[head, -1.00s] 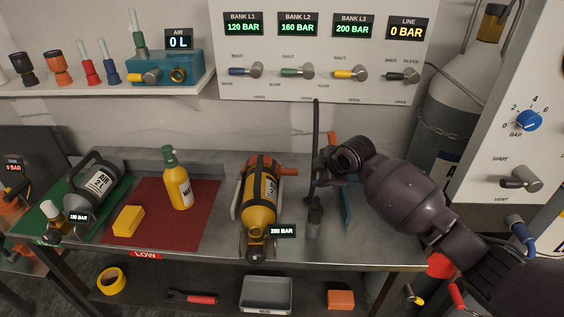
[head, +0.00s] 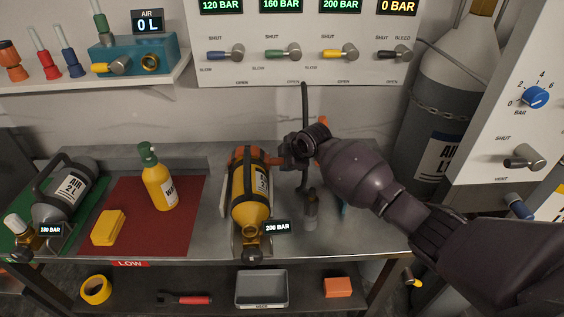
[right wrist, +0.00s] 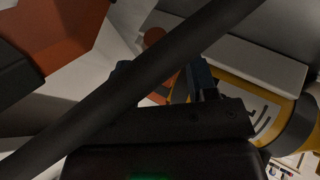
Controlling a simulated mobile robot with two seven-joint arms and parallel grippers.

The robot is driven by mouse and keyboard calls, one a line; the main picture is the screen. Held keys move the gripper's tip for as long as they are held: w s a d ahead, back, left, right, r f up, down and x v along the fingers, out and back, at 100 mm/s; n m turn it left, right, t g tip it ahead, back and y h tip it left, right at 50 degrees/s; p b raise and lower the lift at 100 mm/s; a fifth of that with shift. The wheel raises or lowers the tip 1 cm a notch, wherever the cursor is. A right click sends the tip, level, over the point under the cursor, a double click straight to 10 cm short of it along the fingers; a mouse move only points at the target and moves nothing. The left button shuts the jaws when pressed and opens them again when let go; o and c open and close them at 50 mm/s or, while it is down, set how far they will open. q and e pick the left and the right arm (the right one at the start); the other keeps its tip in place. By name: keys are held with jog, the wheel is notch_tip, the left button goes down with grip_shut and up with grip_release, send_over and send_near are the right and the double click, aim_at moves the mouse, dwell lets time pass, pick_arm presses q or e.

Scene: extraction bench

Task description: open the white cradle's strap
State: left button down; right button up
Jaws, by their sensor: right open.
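The white cradle (head: 222,198) stands on the bench with a yellow cylinder (head: 246,208) lying in it. A dark strap crosses the cylinder's far end, with an orange strap lever (head: 272,159) on its right side. My right gripper (head: 289,158) is at the lever's right end, open; I cannot tell whether it touches. In the right wrist view, the fingers (right wrist: 165,80) are spread on either side of an orange part, partly hidden by a black hose. The cylinder (right wrist: 290,112) and the cradle's pale wall (right wrist: 258,48) show beyond. My left gripper is out of view.
A black hose (head: 304,110) rises close by my right gripper. A dark-grey tool (head: 311,210) stands right of the cradle. A red mat (head: 130,220) with a green-topped yellow bottle (head: 160,180) and a yellow block (head: 108,228) lies left. The valve panel (head: 290,75) is behind.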

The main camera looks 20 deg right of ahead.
jog(key=shift+x, duration=1.4)
jog(key=shift+r, duration=0.1)
grip_shut()
